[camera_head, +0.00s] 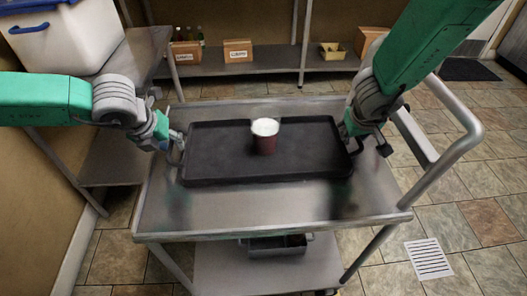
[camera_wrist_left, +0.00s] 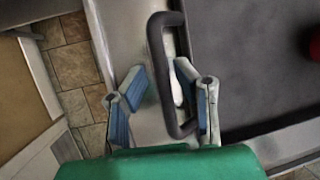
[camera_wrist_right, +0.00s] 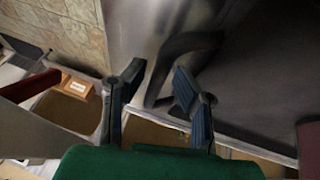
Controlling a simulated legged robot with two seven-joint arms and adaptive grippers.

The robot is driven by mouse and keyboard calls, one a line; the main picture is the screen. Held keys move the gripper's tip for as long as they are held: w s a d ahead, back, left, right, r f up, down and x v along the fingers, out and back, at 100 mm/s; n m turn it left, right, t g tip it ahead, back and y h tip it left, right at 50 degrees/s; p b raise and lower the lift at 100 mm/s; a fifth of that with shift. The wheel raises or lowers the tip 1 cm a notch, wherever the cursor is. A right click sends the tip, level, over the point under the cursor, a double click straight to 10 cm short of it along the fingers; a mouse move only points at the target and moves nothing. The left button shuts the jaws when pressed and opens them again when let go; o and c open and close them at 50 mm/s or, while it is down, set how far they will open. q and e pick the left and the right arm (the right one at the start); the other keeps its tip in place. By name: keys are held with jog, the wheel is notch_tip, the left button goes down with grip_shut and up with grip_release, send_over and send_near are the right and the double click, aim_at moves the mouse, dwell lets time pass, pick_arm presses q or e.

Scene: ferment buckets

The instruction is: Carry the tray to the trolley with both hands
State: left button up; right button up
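The black tray (camera_head: 225,170) is over the top of the metal trolley (camera_head: 270,215), level and near its middle; whether it touches the surface is hard to tell. A dark red cup with a white top (camera_head: 265,138) stands upright on it. My left gripper (camera_head: 172,145) is at the tray's left handle; in the left wrist view its fingers (camera_wrist_left: 160,88) are apart, with the handle (camera_wrist_left: 158,50) between them. My right gripper (camera_head: 352,135) is at the right end; in the right wrist view its fingers (camera_wrist_right: 155,90) are apart around the dark handle (camera_wrist_right: 168,65).
The trolley's push rail (camera_head: 460,150) rises at the right. A metal pan (camera_head: 277,245) is on its lower shelf. Behind are a shelf with boxes (camera_head: 238,50) and bottles, and a metal table with a white bin (camera_head: 65,40).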

jog(key=shift+r, duration=0.1)
pick_arm(q)
jog(key=v, duration=1.2)
pick_arm(e)
jog(key=v, duration=1.1)
jog(key=shift+s+a+r, duration=0.15)
jog(key=shift+r, duration=0.05)
pick_arm(q)
jog(key=shift+w, duration=0.1)
